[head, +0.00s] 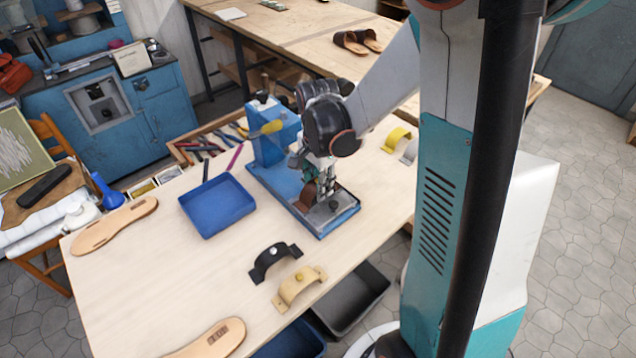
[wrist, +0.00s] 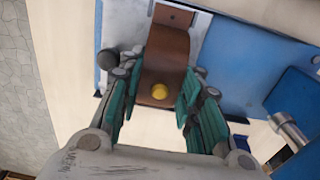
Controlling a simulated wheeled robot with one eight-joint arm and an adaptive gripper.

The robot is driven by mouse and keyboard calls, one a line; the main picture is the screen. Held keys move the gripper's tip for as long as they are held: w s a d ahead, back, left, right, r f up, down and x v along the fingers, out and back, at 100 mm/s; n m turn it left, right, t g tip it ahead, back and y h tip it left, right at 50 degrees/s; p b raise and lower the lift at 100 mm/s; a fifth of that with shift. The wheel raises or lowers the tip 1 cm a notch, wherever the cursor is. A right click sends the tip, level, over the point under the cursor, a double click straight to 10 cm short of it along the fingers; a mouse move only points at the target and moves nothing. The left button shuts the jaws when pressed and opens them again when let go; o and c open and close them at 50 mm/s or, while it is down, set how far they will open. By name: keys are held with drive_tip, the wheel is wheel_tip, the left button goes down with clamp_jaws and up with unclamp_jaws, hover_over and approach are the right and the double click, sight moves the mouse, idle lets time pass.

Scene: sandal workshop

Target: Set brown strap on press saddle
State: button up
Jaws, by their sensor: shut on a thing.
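The brown strap (head: 306,196) is a curved band with a yellow stud. It is at the base of the blue press (head: 273,138), on the near part of the press bed. My gripper (head: 326,178) points down over the bed, shut on the brown strap. In the wrist view, the strap (wrist: 168,50) lies between the two teal-padded fingers of my gripper (wrist: 158,98), its stud between them. Whether the strap touches the saddle cannot be told; the saddle under it is hidden by the strap and fingers.
A black strap (head: 274,261) and a beige strap (head: 299,287) stand near the table's front edge. A yellow strap (head: 396,139) is behind my arm. A blue tray (head: 216,204) sits left of the press. Sandal soles (head: 113,226) lie at the left.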

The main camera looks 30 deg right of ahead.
drive_tip(key=shift+f, duration=0.25)
drive_tip(key=o, duration=0.9)
drive_tip(key=o, duration=0.4)
drive_tip(key=shift+r+p, duration=2.15)
drive_tip(key=shift+r, duration=1.35)
